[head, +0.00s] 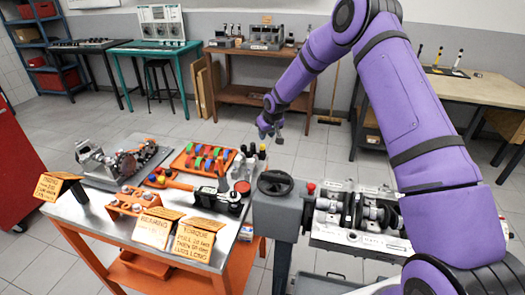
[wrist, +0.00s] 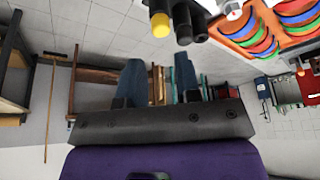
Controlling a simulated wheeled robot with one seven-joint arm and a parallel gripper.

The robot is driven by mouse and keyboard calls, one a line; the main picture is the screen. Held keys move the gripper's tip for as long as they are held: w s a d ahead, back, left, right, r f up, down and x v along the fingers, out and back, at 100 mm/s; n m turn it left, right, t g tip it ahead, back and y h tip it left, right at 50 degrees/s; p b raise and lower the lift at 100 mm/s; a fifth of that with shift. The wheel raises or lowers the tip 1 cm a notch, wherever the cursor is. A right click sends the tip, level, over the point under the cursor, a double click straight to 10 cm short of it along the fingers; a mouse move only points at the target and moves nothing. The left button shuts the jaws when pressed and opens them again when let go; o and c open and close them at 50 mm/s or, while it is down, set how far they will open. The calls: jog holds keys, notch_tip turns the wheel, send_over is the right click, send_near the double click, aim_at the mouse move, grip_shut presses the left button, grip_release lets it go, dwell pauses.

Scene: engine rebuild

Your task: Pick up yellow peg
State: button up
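A peg with a round yellow end (wrist: 160,26) shows at the top of the wrist view, beside two dark pegs (wrist: 190,22). In the head view, a cluster of small black upright pegs (head: 252,149) stands at the right back of the metal-topped cart; I cannot make out the yellow end there. My gripper (head: 270,128) is in the air beyond the cart's back edge, apart from the pegs. In the wrist view my gripper's two dark fingers (wrist: 159,78) stand apart with nothing between them, so it is open.
An orange tray (head: 200,158) with coloured rings lies left of the black pegs. White bottles (head: 240,172) stand in front of them. An engine block (head: 365,215) and a black handwheel (head: 275,183) are to the right. Clear floor lies behind the cart.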

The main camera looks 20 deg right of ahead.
aim_at(263, 145)
jog(key=shift+x, duration=3.45)
jog(key=shift+s, duration=0.15)
grip_shut()
